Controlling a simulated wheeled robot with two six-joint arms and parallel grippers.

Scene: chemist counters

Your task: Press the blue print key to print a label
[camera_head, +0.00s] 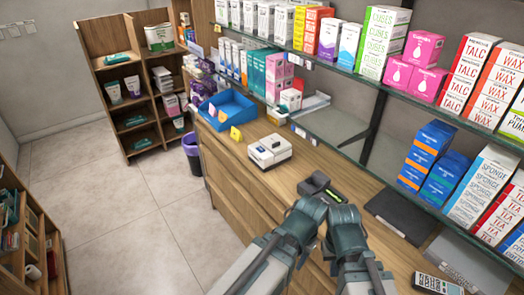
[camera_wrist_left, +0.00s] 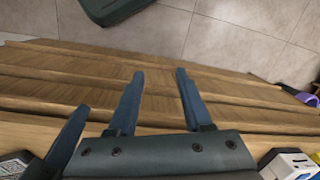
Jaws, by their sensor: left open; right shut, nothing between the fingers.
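A white label printer (camera_head: 268,151) stands on the wooden counter, left of and beyond my grippers. It also shows at the lower right corner of the left wrist view (camera_wrist_left: 287,166), cut by the edge; a small blue patch shows there, but I cannot tell if it is the print key. My right gripper (camera_head: 343,214) is shut and empty over the counter, right of the printer and apart from it. My left gripper (camera_head: 308,207) is beside it, its fingers hidden in the head view. In the left wrist view (camera_wrist_left: 158,98) its fingers are open with nothing between them.
A dark device with a green display (camera_head: 318,187) lies just beyond my grippers. A blue tray (camera_head: 228,108) and a yellow item (camera_head: 236,134) stand past the printer. Loaded shelves (camera_head: 310,60) overhang the back. A dark flat pad (camera_head: 400,214) and keypad (camera_head: 437,285) lie right.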

